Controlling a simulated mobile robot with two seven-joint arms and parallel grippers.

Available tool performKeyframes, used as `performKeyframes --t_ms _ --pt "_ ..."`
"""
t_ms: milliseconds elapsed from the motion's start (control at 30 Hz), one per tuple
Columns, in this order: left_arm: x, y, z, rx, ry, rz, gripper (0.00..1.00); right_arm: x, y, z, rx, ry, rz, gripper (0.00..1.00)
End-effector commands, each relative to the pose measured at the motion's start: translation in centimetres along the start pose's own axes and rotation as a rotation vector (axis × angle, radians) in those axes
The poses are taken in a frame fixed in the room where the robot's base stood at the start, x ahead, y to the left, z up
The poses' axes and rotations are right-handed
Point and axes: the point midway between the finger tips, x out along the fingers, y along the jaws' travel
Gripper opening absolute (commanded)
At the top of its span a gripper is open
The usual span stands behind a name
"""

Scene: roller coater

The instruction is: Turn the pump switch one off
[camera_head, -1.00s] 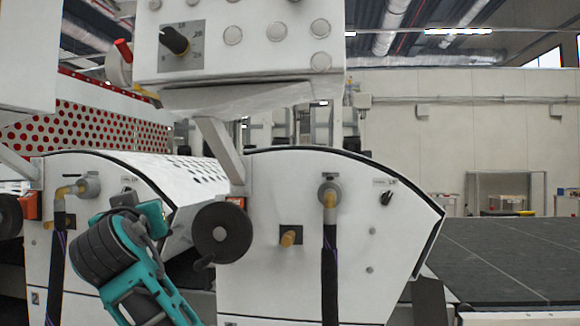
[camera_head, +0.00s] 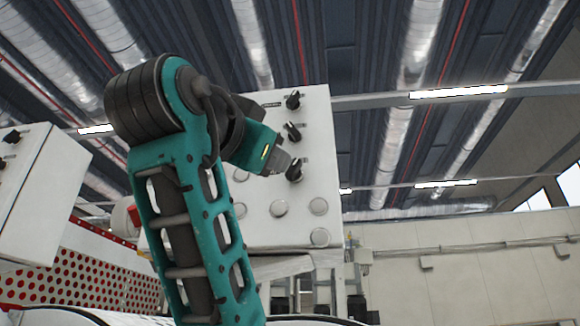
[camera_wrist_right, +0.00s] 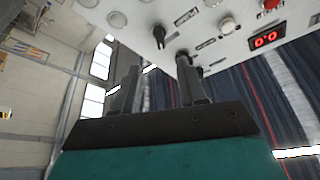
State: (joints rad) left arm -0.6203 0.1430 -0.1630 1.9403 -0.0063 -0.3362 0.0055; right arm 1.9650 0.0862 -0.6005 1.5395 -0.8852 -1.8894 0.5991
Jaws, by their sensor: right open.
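A white control box (camera_head: 285,190) hangs at the centre of the head view, with a column of black rotary switches. The upper switch (camera_head: 293,100), middle switch (camera_head: 291,131) and lower switch (camera_head: 294,172) stick out from its face. I cannot read which is pump switch one. My right gripper (camera_head: 278,161) is beside the lower switch; contact is unclear. In the right wrist view my right gripper (camera_wrist_right: 161,70) is open and empty. A black switch (camera_wrist_right: 159,36) appears beyond and between its fingertips. Another switch (camera_wrist_right: 183,57) is partly hidden by the right finger. My left gripper is not in view.
Round pale buttons (camera_head: 278,208) sit below the switches. A red numeric display (camera_wrist_right: 265,39) and white button (camera_wrist_right: 227,25) are on the panel. Another white box (camera_head: 40,190) stands at left, above a red-dotted perforated guard (camera_head: 100,275). Open space lies right of the control box.

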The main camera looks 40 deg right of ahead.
Motion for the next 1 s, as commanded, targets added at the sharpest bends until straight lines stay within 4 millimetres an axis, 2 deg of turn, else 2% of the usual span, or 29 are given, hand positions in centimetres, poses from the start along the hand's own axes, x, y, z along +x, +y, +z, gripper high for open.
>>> performKeyframes --t_ms 300,500,700,1000 --pt "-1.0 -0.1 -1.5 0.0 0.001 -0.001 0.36 6.8 0.0 -0.2 -0.005 0.0 0.005 0.41" --pt "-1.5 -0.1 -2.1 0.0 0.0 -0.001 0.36 10.0 -0.1 -0.1 -0.005 0.0 0.002 0.41" --pt "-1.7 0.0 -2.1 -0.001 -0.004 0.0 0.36 11.5 -0.1 0.0 -0.004 0.0 0.0 0.41" --pt "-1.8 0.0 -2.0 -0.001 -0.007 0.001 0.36 11.6 0.0 0.1 -0.003 -0.001 -0.001 0.41"
